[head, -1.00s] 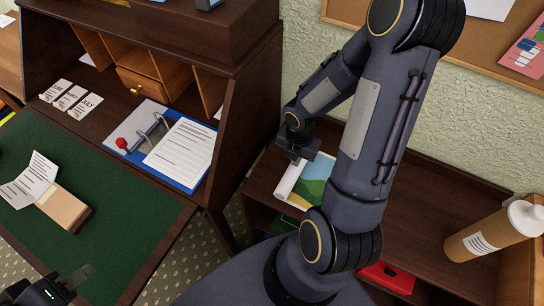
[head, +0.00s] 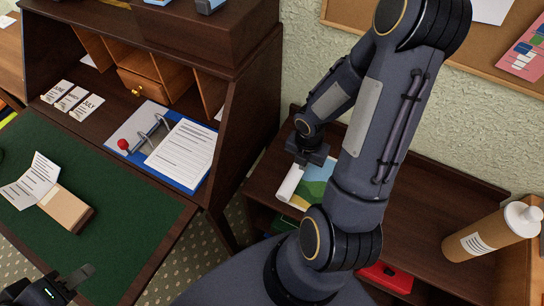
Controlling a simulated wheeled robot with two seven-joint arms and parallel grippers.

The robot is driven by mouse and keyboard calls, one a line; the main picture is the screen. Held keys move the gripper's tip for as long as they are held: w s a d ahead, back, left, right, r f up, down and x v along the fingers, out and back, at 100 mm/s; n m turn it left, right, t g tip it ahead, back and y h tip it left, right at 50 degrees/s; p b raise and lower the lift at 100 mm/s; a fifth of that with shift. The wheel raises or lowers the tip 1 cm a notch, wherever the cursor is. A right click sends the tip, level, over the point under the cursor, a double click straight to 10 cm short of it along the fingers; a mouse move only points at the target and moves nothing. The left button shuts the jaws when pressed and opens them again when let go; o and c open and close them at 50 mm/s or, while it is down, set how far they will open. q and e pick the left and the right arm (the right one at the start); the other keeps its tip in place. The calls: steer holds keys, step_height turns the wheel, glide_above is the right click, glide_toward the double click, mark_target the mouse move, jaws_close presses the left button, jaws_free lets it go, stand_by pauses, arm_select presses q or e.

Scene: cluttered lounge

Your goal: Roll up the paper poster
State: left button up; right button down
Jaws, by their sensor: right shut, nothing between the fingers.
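The paper poster (head: 310,188) lies on the brown wooden cabinet top, with a green and blue landscape picture. Its left edge is curled into a white roll (head: 289,184). The right part of the poster is hidden behind my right arm. My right gripper (head: 302,161) is at the poster's upper left, by the top end of the curl; its fingers are small and partly hidden, and it holds nothing. I cannot tell if it touches the paper. My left gripper (head: 82,275) is at the lower left, over the green desk surface, only partly in view and apart from the poster.
A red object (head: 385,277) sits below the cabinet top. The desk (head: 110,205) at left holds a blue binder (head: 180,152) and a small box with paper (head: 66,207).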

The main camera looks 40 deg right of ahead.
steer(key=shift+s+r, duration=0.1)
steer(key=shift+s, duration=0.1)
steer(key=shift+r+p, duration=0.75)
steer(key=shift+p, duration=0.15)
steer(key=shift+w+f, duration=0.1)
steer(key=shift+f, duration=0.05)
steer(key=shift+w+a+f+b, duration=0.25)
steer(key=shift+w+f+b, duration=0.35)
steer(key=shift+b, duration=0.1)
steer(key=shift+w+a+f, duration=0.15)
steer(key=shift+w+a, duration=0.15)
steer(key=shift+w, duration=0.1)
steer(key=shift+s, duration=0.1)
